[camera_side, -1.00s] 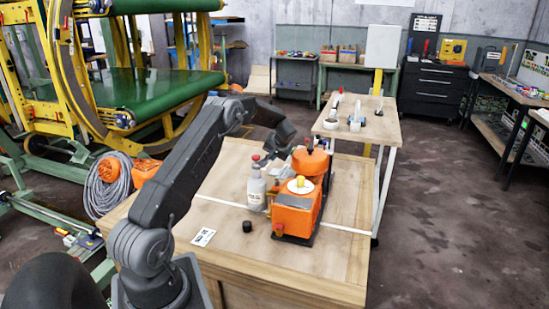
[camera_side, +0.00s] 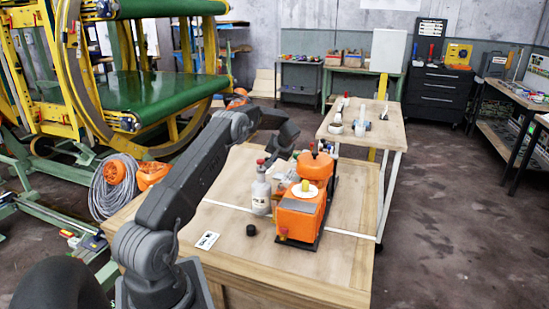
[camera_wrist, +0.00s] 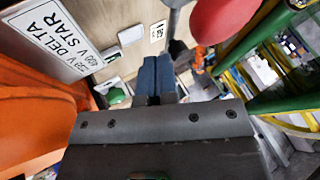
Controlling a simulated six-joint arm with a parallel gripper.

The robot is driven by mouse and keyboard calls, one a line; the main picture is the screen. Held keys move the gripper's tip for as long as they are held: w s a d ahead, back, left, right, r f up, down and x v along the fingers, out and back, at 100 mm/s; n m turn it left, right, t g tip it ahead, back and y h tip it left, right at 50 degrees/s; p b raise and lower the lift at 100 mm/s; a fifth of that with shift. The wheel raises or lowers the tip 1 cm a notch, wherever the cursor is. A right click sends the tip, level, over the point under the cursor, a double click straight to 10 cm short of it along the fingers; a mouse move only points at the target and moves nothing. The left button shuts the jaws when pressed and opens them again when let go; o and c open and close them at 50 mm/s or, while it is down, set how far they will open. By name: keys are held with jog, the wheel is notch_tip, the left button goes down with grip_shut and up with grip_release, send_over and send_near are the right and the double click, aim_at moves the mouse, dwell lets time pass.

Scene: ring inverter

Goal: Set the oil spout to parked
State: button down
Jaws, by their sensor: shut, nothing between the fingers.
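A grey bottle (camera_side: 261,192) with a red top stands upright on the wooden bench, left of an orange machine (camera_side: 297,212). I cannot make out the position of its spout. In the wrist view, a red rounded part (camera_wrist: 222,18) is close at the top, right of a thin grey rod (camera_wrist: 176,20). My gripper (camera_side: 281,150) is above the bench, behind the bottle and close to the machine's round orange part (camera_side: 316,167). Its fingers (camera_wrist: 156,78) are together and empty in the wrist view. The orange surface (camera_wrist: 30,115) fills the left of that view.
A black cap (camera_side: 251,230) and a printed card (camera_side: 207,240) lie at the bench front. A white disc (camera_side: 304,191) with a yellow knob tops the machine. A label (camera_wrist: 68,35) reads DELTA and STAR. The bench's front right is clear.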

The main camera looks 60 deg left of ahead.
jog(key=shift+d, duration=0.1)
jog(key=shift+s+d, duration=0.3)
jog(key=shift+d, duration=0.35)
jog(key=s+d+r+m+t+h, duration=0.1)
jog(key=d+r+m+t, duration=0.15)
jog(key=d+r, duration=1.75)
jog(key=s+d+r+m+t+h, duration=0.1)
jog(key=s+d+r, duration=0.15)
jog(key=d, duration=0.45)
jog(key=s+d+r+m+t+h, duration=0.1)
jog(key=s+d+m, duration=0.1)
jog(key=s+d, duration=0.3)
jog(key=s+d+f+m+t+h, duration=0.1)
jog(key=s+d+m+h, duration=0.1)
jog(key=s+d, duration=0.6)
jog(key=s+d+f+m+t+h, duration=0.1)
jog(key=s+d+f+m+h, duration=0.1)
jog(key=s+d, duration=0.7)
jog(key=shift+f+m, duration=0.25)
jog(key=shift+m, duration=0.2)
